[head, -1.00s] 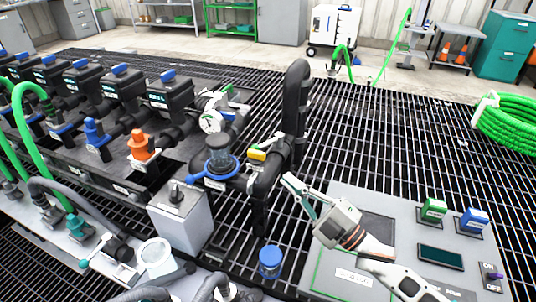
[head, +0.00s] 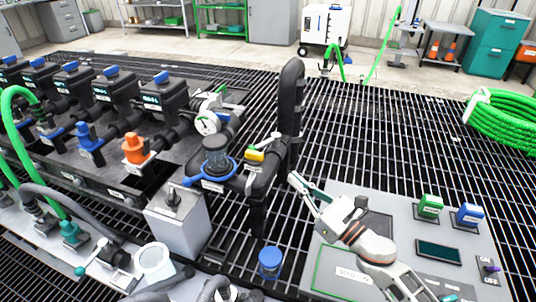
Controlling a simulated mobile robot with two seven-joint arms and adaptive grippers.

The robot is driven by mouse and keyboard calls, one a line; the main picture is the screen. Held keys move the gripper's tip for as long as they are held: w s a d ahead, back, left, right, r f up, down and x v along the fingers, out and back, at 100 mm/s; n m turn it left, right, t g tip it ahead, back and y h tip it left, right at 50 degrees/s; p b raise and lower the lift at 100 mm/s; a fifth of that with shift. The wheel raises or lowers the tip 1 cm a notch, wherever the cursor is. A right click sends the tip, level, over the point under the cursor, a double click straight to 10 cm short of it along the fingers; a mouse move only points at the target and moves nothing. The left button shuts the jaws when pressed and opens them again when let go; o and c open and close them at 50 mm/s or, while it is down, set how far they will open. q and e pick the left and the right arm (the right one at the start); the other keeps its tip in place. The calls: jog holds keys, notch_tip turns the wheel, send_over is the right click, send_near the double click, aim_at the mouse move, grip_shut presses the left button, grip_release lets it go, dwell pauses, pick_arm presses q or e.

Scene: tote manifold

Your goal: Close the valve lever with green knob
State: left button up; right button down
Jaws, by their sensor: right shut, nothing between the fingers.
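A small lever with a green-teal knob (head: 81,271) is at the lower left, on the pale bench by the hose fittings. My right gripper (head: 297,184) is shut and empty. It is to the right of the black pipe and apart from the yellow handle, above the grating and the left edge of the control panel. It is far from the green-teal knob. My left gripper is not in view.
The upright black pipe (head: 291,95) stands left of my right gripper. A blue ring handle (head: 212,177), a grey box (head: 178,222) and a blue-capped cylinder (head: 270,262) are nearby. The grey panel (head: 400,215) carries a green and a blue block. Open grating lies behind it.

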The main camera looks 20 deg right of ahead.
aim_at(267, 161)
jog(key=x, duration=1.1)
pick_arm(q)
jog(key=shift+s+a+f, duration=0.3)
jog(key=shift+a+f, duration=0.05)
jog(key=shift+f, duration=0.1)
pick_arm(e)
jog(key=shift+w+a+r, duration=0.1)
jog(key=shift+w+a, duration=0.1)
jog(key=shift+w, duration=0.05)
jog(key=shift+a, duration=0.1)
